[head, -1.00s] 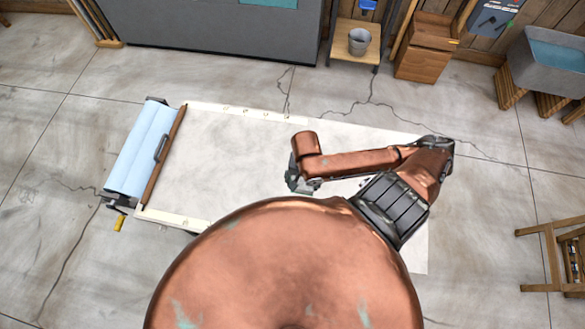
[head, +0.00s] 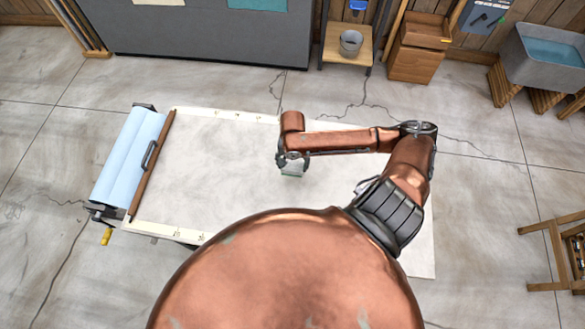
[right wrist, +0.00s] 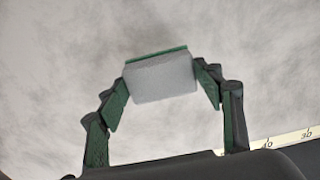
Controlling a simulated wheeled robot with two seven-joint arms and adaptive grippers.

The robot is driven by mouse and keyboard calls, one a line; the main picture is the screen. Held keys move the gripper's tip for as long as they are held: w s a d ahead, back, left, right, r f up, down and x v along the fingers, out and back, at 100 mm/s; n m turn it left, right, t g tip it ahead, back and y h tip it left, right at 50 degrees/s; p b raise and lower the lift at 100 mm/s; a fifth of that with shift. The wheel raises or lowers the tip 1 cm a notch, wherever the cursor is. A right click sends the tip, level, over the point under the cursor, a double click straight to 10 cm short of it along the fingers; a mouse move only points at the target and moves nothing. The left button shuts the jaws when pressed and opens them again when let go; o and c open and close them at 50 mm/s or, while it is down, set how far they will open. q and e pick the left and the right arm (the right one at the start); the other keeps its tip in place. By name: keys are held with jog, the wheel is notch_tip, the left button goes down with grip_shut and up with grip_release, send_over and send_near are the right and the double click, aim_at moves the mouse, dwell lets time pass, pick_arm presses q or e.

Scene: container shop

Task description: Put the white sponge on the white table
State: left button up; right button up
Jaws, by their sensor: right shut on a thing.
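The white sponge (right wrist: 162,78), a pale block with a green layer along one edge, is held between the two fingers of my right gripper (right wrist: 162,82) in the right wrist view. In the head view a small green and pale bit of the sponge (head: 292,169) shows below my right gripper (head: 290,163). The white table (head: 225,160) lies beneath the gripper, with its pale top filling the background of the wrist view. I cannot tell whether the sponge touches the tabletop. My left gripper is not in view.
A blue roll (head: 128,155) and a brown bar (head: 152,165) with a handle sit at the table's left end. The tabletop left of my right gripper is clear. A small stand with a bucket (head: 350,43), a wooden cabinet (head: 418,50) and a grey sink (head: 545,60) stand at the back.

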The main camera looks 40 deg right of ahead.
aim_at(292, 166)
notch_tip(292, 166, down, 3)
jog(key=shift+w+d+f, duration=0.1)
jog(key=shift+f, duration=0.1)
jog(key=o, duration=1)
jog(key=shift+r, duration=0.1)
notch_tip(292, 166, up, 12)
jog(key=shift+f+p, duration=0.1)
jog(key=shift+p, duration=0.35)
